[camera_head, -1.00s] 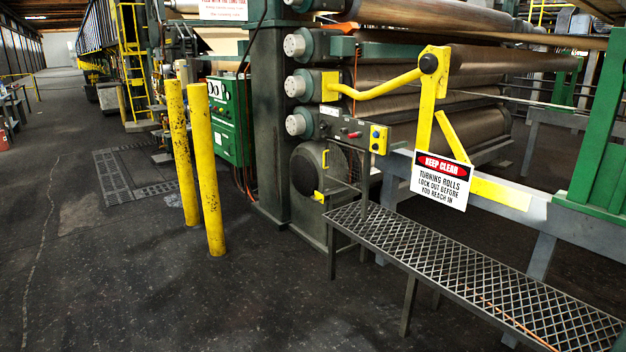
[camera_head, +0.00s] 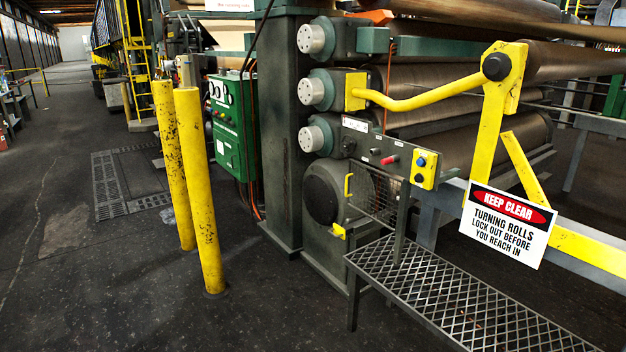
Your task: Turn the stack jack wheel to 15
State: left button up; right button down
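Neither of my grippers is in view. The calender stack (camera_head: 290,130) stands ahead, with large rolls (camera_head: 440,85) running off to the right. I cannot pick out a wheel with a readable scale or number. A dark round disc (camera_head: 322,196) sits on the grey housing low on the stack; I cannot tell whether it is the jack wheel. Several pale round roll ends (camera_head: 312,90) are stacked above it. A control bar (camera_head: 385,157) with a red knob and a yellow button box (camera_head: 425,168) juts out right of the disc.
Two yellow posts (camera_head: 200,190) stand in front of a green electrical cabinet (camera_head: 235,125). A mesh step (camera_head: 450,295) and a "KEEP CLEAR" sign (camera_head: 507,224) on a rail block the lower right. A yellow arm (camera_head: 425,95) spans the rolls. Dark floor (camera_head: 110,280) is open at the left and front.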

aim_at(346, 145)
jog(key=i, duration=1.75)
jog(key=i+j+z, duration=0.15)
jog(key=i+z, duration=0.25)
jog(key=i, duration=0.3)
jog(key=i+j+z, duration=0.4)
jog(key=i, duration=0.25)
jog(key=i+j+z, duration=0.4)
jog(key=i+j, duration=0.15)
jog(key=i, duration=0.05)
